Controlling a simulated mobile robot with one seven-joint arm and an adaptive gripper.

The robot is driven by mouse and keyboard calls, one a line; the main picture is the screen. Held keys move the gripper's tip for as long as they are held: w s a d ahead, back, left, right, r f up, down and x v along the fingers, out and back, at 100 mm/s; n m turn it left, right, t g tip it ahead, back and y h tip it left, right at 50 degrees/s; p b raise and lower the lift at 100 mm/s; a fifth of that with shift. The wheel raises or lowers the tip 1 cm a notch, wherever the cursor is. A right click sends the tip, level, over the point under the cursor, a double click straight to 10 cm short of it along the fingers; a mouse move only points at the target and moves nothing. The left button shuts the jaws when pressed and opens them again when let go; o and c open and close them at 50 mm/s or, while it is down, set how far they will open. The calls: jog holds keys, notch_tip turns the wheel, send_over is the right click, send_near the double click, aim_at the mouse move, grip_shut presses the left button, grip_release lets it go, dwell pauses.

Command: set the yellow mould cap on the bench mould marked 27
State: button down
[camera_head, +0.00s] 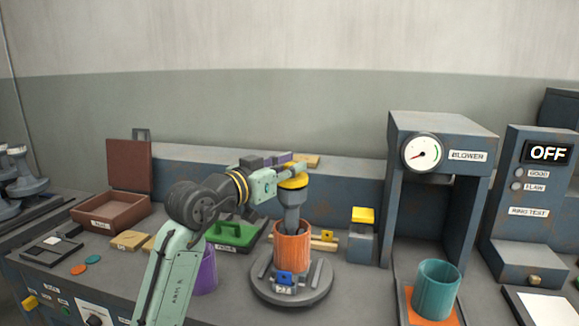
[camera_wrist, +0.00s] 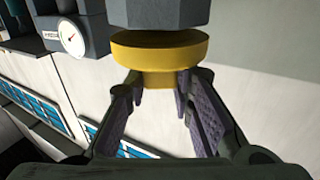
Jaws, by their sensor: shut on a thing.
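My gripper (camera_head: 299,172) is shut on the yellow cap (camera_head: 293,183), which also shows between the fingers in the wrist view (camera_wrist: 160,52). A dark grey faceted body (camera_head: 292,207) adjoins the cap and reaches down to the mouth of an orange cylinder (camera_head: 292,243). Whether it touches the cylinder inside is hidden. The cylinder stands upright on a round grey base (camera_head: 318,283). A small label (camera_head: 284,289) at its front is too small to read surely, so I cannot tell which piece is marked 27.
A grey block with a yellow top (camera_head: 362,238) stands right of the round base. The blower (camera_head: 443,137) has a teal cylinder (camera_head: 438,290) below it. A purple cylinder (camera_head: 207,272) is partly behind my arm. A green-topped tray (camera_head: 231,236) and open brown box (camera_head: 112,212) lie left.

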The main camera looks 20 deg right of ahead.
jog(key=shift+f+b, duration=0.3)
jog(key=shift+f, duration=0.2)
jog(key=c, duration=1.7)
grip_release()
jog(key=shift+r, duration=0.1)
jog(key=shift+b+v, duration=0.85)
jog(key=shift+v, duration=4.7)
